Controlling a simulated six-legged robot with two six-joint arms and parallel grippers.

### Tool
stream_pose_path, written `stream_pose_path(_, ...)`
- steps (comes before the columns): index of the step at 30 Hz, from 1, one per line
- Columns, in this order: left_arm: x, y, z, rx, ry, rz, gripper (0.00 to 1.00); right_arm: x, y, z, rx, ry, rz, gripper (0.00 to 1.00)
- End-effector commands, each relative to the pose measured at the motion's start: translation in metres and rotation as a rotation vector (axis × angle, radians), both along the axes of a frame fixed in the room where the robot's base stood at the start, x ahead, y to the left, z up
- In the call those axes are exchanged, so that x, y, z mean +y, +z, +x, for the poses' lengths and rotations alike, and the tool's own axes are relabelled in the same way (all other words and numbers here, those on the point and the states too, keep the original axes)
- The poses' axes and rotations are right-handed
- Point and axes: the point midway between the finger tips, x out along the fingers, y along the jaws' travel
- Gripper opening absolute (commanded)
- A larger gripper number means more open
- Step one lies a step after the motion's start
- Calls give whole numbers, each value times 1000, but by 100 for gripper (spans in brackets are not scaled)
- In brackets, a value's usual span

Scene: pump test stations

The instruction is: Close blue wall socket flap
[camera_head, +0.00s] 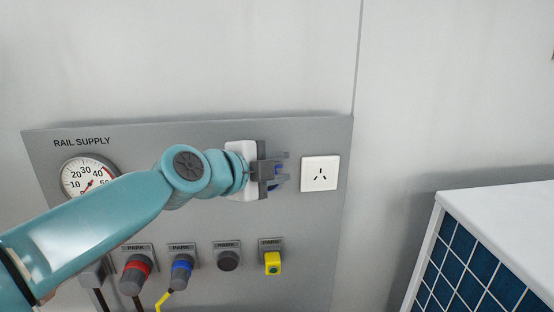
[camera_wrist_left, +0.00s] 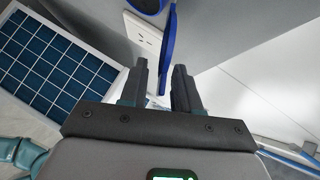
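The blue socket flap (camera_wrist_left: 169,40) shows nearly edge-on in the left wrist view, standing out from the wall panel beside the round blue socket (camera_wrist_left: 147,5). In the head view only a bit of blue (camera_head: 279,184) shows behind my left gripper (camera_head: 272,170), which hides most of the socket. My left gripper also shows in the wrist view (camera_wrist_left: 161,68), with its two dark fingers apart. The flap's lower part appears in the gap between the fingers, with no clear contact. My right gripper is in neither view.
A white wall socket (camera_head: 320,174) is right of the gripper on the grey panel (camera_head: 210,220). Below are parked plugs, including red (camera_head: 137,272), blue (camera_head: 181,269) and yellow (camera_head: 273,263) ones. A gauge (camera_head: 86,177) is at left. A white-topped, blue-tiled unit (camera_head: 480,270) stands lower right.

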Motion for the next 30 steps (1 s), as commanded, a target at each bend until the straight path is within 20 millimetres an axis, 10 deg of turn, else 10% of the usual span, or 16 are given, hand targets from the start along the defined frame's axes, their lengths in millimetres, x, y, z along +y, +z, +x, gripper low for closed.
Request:
stream_pose_path(8, 0, -1, 3, 1, 1, 0, 31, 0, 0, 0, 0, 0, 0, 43)
stream_pose_path(12, 0, -1, 2, 1, 1, 0, 0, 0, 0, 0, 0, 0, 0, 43)
stream_pose_path(30, -1, -1, 2, 2, -2, -2, 0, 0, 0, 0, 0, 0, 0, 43)
